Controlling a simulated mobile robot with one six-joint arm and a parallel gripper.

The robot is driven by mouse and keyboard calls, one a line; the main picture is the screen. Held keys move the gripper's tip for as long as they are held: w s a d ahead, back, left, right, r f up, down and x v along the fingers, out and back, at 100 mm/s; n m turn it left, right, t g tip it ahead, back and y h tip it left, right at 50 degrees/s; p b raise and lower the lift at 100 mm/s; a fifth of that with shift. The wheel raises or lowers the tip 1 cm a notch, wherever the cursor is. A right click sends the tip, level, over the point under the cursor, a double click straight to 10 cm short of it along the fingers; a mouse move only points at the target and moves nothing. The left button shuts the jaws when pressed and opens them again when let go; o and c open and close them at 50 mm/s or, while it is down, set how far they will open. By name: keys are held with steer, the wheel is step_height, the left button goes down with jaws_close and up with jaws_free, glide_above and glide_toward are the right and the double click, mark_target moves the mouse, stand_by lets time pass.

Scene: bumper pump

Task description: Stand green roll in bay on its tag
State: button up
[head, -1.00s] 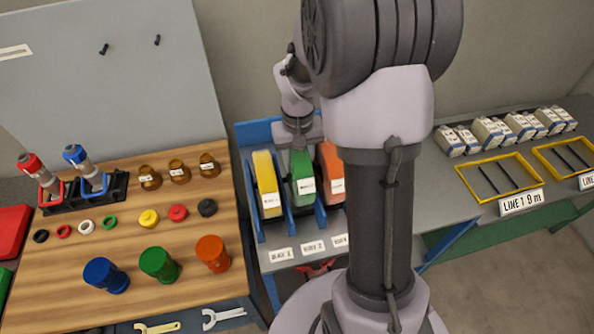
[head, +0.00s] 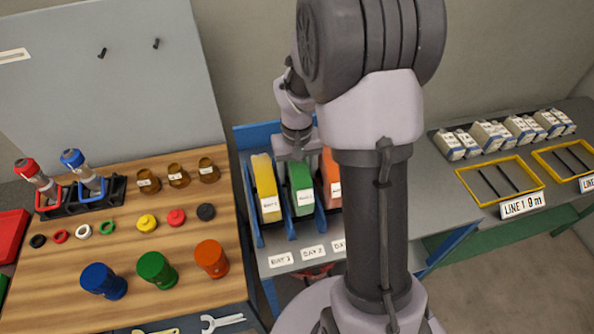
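The green roll (head: 301,188) has a white label on its front face. It stands upright in the middle bay of the blue rack (head: 251,134), behind the tag reading BAY 2 (head: 313,253). My gripper (head: 297,153) is right at the top of the green roll, and the two have moved down together. Its fingertips are hard to make out, but it appears shut on the roll. I cannot tell whether the roll's underside touches the bay floor.
A yellow roll (head: 267,187) stands in the left bay and an orange roll (head: 331,180) on the right, partly behind my arm. The wooden bench (head: 120,240) holds bottles, rings and jars. Yellow frames (head: 500,181) lie on the right-hand table.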

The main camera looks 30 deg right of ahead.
step_height(320, 180, up, 12)
steer(key=p, duration=0.2)
steer(key=shift+f+p, duration=0.1)
steer(key=shift+p, duration=0.3)
steer(key=s+a+r+m+t+y, duration=0.1)
steer(key=s+a+r+t, duration=0.2)
steer(key=s+a+r, duration=0.45)
steer(key=s+a+r+t+y, duration=0.1)
steer(key=s+a+r+t, duration=0.25)
steer(key=s+a, duration=0.6)
step_height(320, 180, down, 16)
steer(key=b, duration=1.6)
steer(key=shift+d+f+g+b, duration=0.2)
steer(key=shift+d+g+b, duration=0.15)
steer(key=shift+d+b, duration=0.05)
steer(key=shift+s, duration=0.1)
